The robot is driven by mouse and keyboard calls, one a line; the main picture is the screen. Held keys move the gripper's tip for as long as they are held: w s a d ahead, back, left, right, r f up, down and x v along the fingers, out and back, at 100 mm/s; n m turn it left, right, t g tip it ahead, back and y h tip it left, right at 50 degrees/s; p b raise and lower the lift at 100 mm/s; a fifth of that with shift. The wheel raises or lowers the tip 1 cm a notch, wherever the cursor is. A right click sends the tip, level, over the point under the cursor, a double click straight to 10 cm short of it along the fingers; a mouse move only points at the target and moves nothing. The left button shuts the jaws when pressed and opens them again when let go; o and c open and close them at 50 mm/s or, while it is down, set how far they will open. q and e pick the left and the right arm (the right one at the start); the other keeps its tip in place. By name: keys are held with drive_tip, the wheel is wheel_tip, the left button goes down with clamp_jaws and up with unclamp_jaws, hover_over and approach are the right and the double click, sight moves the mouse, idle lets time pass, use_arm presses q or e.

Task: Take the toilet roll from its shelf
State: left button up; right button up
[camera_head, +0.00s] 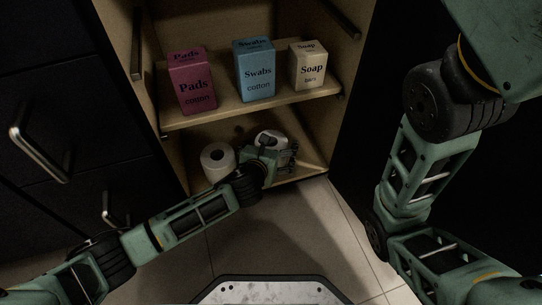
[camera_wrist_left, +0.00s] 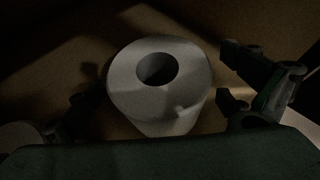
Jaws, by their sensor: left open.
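Two white toilet rolls stand upright on the cabinet's lower shelf (camera_head: 309,165). The left roll (camera_head: 217,160) is in plain view. The right roll (camera_head: 268,136) is partly hidden behind my left gripper (camera_head: 279,153). My left gripper is open and reaches into the lower compartment at the right roll. In the left wrist view this roll (camera_wrist_left: 158,88) stands between the spread fingers, with its hollow core facing the camera. Contact with the fingers cannot be made out. Part of the other roll (camera_wrist_left: 20,136) shows at the lower left there. My right gripper is out of view.
The upper shelf (camera_head: 225,112) overhangs the rolls and bears a pink pads box (camera_head: 191,82), a blue swabs box (camera_head: 254,71) and a cream soap box (camera_head: 307,66). Dark drawers (camera_head: 75,100) flank the left and an open dark door the right. The tiled floor (camera_head: 270,235) in front is clear.

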use_arm(q)
drive_tip(key=shift+w+d+f, duration=0.1)
drive_tip(key=shift+w, duration=0.15)
drive_tip(key=c, duration=1.3)
